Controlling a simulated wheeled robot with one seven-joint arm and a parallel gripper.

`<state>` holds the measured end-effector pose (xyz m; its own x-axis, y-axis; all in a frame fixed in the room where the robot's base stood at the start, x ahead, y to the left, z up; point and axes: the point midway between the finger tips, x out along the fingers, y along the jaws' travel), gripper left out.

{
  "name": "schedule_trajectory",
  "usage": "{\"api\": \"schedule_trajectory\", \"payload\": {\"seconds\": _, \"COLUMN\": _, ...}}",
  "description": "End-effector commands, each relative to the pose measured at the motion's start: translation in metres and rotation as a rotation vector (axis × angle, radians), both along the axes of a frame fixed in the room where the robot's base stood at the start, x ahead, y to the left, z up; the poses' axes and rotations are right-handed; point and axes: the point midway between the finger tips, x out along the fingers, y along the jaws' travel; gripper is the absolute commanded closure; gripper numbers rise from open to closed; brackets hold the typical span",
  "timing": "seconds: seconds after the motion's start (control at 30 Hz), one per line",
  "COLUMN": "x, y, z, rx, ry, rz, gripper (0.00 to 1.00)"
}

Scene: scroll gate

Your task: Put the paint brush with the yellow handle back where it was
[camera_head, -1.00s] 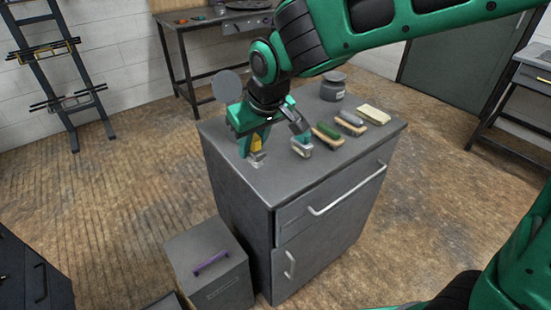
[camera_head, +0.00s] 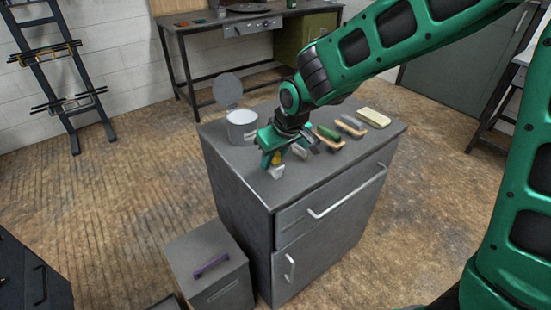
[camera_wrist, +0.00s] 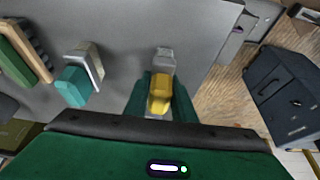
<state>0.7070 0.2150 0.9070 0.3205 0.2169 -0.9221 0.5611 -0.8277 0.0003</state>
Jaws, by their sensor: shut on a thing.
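The paint brush with the yellow handle (camera_wrist: 160,95) is between the fingers of my gripper (camera_wrist: 160,103) in the wrist view, its grey end pointing away from the palm. In the head view my gripper (camera_head: 273,160) is low over the near left part of the grey cabinet top (camera_head: 235,165), shut on the yellow handle (camera_head: 276,158). The pale brush end (camera_head: 276,172) is below the fingers; I cannot tell if it touches the top. A teal-handled brush (camera_wrist: 72,86) lies to the left in the wrist view, apart from my gripper.
An open can (camera_head: 242,129) with a raised round lid (camera_head: 228,90) stands behind my gripper. A green-handled brush (camera_head: 328,133), a grey-handled one (camera_head: 352,122) and a cream block (camera_head: 373,117) lie to the right. The front left cabinet top is clear.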

Motion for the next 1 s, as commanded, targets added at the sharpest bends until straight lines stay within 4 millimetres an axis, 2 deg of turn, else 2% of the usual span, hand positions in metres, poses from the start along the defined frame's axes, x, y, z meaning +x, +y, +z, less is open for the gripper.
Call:
{"api": "schedule_trajectory", "payload": {"seconds": 0.2, "x": 0.000, "y": 0.000, "z": -0.001, "rx": 0.000, "ry": 0.000, "rz": -0.001, "gripper": 0.98}}
{"api": "schedule_trajectory", "payload": {"seconds": 0.23, "x": 0.000, "y": 0.000, "z": -0.001, "rx": 0.000, "ry": 0.000, "rz": -0.001, "gripper": 0.70}}
{"api": "schedule_trajectory", "payload": {"seconds": 0.3, "x": 0.000, "y": -0.001, "z": -0.001, "rx": 0.000, "ry": 0.000, "rz": -0.001, "gripper": 0.58}}
{"api": "schedule_trajectory", "payload": {"seconds": 0.67, "x": 0.000, "y": -0.001, "z": 0.003, "rx": 0.000, "ry": -0.001, "rz": -0.002, "gripper": 0.58}}
{"api": "schedule_trajectory", "payload": {"seconds": 0.87, "x": -0.007, "y": -0.007, "z": 0.026, "rx": 0.002, "ry": -0.003, "rz": -0.002, "gripper": 0.58}}
{"api": "schedule_trajectory", "payload": {"seconds": 1.0, "x": -0.016, "y": -0.012, "z": 0.051, "rx": 0.003, "ry": -0.004, "rz": -0.002, "gripper": 0.58}}
